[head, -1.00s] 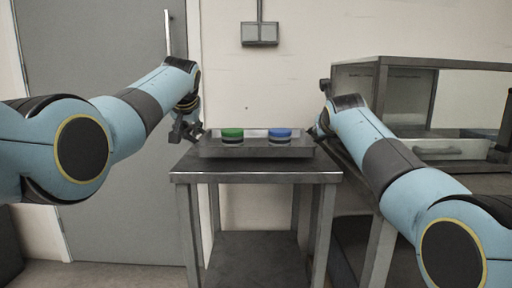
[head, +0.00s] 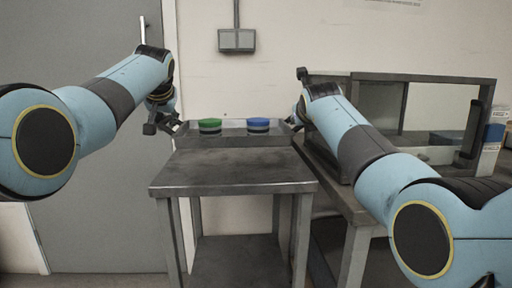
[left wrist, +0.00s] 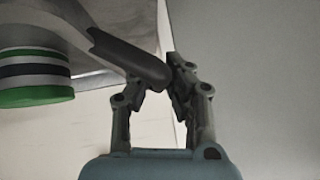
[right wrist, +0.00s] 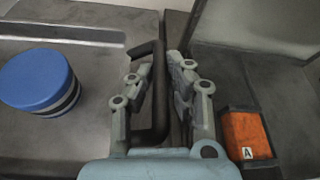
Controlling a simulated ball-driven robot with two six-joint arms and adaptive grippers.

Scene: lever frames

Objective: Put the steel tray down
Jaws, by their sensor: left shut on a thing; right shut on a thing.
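The steel tray (head: 233,140) is level at the back of the steel table in the head view, held between both arms. I cannot tell whether its underside touches the table. A green-topped round container (head: 209,125) and a blue-topped one (head: 258,125) stand upright in it. They also show in the left wrist view (left wrist: 35,77) and right wrist view (right wrist: 40,80). My left gripper (head: 172,126) is shut on the tray's left handle (left wrist: 130,58). My right gripper (head: 297,120) is shut on the dark right handle (right wrist: 158,95).
The steel table (head: 235,170) has a bare top in front of the tray. A grey bench with an open-fronted frame (head: 415,78) stands close on the right. An orange item marked A (right wrist: 247,135) lies right of the tray. A wall box (head: 237,40) is behind.

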